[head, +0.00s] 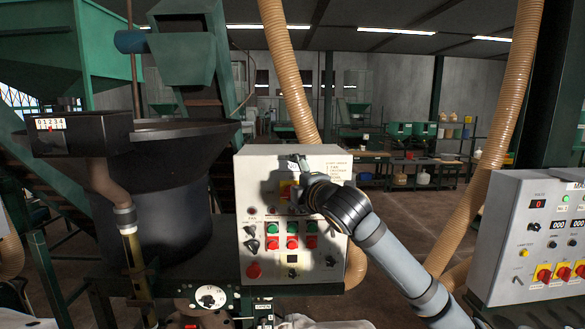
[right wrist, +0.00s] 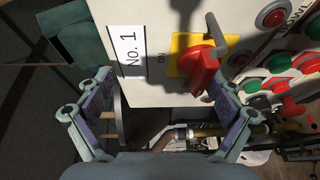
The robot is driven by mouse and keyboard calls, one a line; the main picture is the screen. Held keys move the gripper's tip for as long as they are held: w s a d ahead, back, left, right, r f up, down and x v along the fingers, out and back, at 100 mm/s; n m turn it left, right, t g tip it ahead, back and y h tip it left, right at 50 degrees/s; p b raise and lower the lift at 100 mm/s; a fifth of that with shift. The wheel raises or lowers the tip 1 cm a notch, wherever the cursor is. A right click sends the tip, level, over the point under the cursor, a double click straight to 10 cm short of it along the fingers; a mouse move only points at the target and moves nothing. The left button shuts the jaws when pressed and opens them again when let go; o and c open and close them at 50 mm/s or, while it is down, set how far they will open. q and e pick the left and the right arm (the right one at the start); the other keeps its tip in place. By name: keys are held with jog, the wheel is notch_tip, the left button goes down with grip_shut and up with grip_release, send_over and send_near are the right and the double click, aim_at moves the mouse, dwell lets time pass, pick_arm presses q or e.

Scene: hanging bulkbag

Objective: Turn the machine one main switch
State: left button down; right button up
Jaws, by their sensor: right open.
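The machine one control box (head: 262,225) is a pale cabinet in the middle of the head view. Its main switch is a red rotary handle (right wrist: 199,66) on a yellow plate (right wrist: 178,46), beside a "No. 1" label (right wrist: 131,57). My left gripper is not in view.
Green and red buttons (head: 292,227) and black knobs sit below the switch. A second panel (head: 535,240) stands at the right. A large black hopper (head: 170,180) is left of the box, and a beige hose (head: 285,75) hangs behind it.

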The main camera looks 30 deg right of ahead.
jog(key=shift+o, duration=0.9)
jog(key=shift+t, duration=0.3)
notch_tip(320, 180, up, 5)
jog(key=shift+w+r, duration=0.1)
jog(key=shift+r, duration=0.05)
jog(key=shift+w+a+r, duration=0.15)
jog(key=shift+w, duration=0.05)
jog(key=shift+g, duration=0.9)
jog(key=f, duration=0.4)
jog(key=shift+w+d, duration=0.1)
jog(key=shift+d, duration=0.2)
jog(key=shift+c, duration=0.2)
jog(key=shift+s, duration=0.2)
jog(key=shift+s+f+b, duration=0.3)
jog(key=shift+s+b, duration=0.5)
jog(key=shift+b, duration=0.2)
jog(key=shift+c, duration=1.4)
jog(key=shift+s+f+b, duration=0.1)
jog(key=shift+s+b, duration=0.75)
jog(key=shift+s, duration=0.15)
jog(key=shift+c, duration=1.2)
jog(key=b+v, duration=0.1)
jog(key=v, duration=0.3)
jog(key=shift+a, duration=0.15)
jog(key=c, duration=0.3)
jog(key=f+b+v, duration=0.1)
jog(key=b+v, duration=0.3)
jog(key=v, duration=0.2)
